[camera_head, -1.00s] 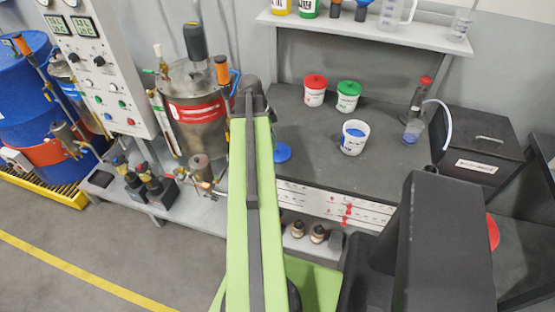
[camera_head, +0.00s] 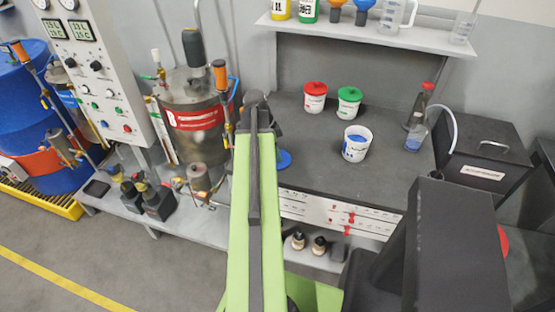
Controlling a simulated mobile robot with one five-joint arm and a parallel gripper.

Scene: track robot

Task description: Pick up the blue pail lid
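The blue pail lid (camera_head: 284,159) lies flat on the dark bench top (camera_head: 320,174), near its left front edge. My green arm link covers its left part. My arm rises from the bottom of the view and ends in a dark joint just above and left of the lid. My gripper is hidden behind the arm, so its fingers and its distance from the lid do not show.
A red-lidded pail (camera_head: 315,99) and a green-lidded pail (camera_head: 348,103) stand farther back. A wash bottle (camera_head: 414,137) and a black box (camera_head: 480,160) are at the right. A steel vessel (camera_head: 195,122) stands left of my arm. A shelf (camera_head: 365,34) overhangs the bench's back.

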